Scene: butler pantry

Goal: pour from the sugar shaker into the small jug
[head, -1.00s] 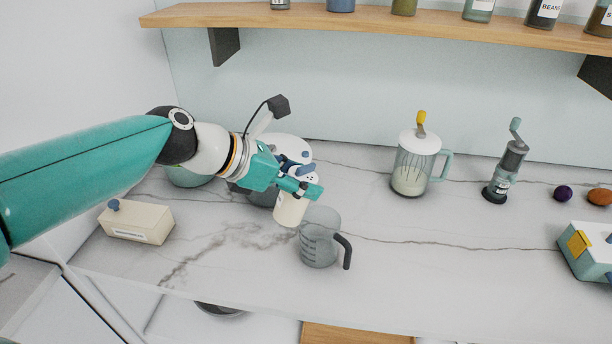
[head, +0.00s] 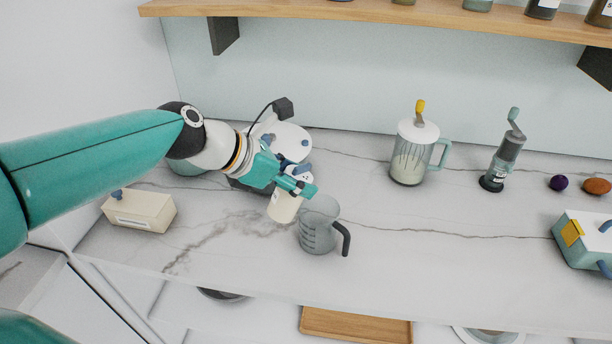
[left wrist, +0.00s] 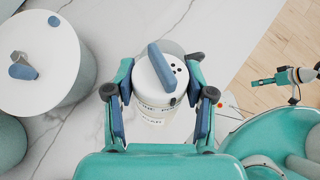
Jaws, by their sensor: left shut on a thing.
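The sugar shaker (head: 283,207) is cream-coloured with a white lid that has dark holes. My left gripper (head: 299,187) is shut on it near the top and hides part of it. In the left wrist view the shaker (left wrist: 158,80) sits between both fingers, its holed lid facing the camera, with a blue bar across it. The small jug (head: 318,228) is grey and see-through with a dark handle on its right. It stands upright on the counter just right of the shaker. I see no stream between them.
A white-lidded canister (head: 290,142) stands behind my left gripper. A cream box (head: 141,212) is at the left. A lidded glass jug (head: 408,160), a grinder (head: 503,160) and a teal box (head: 585,240) stand to the right. Counter (head: 440,270) right of the jug is clear.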

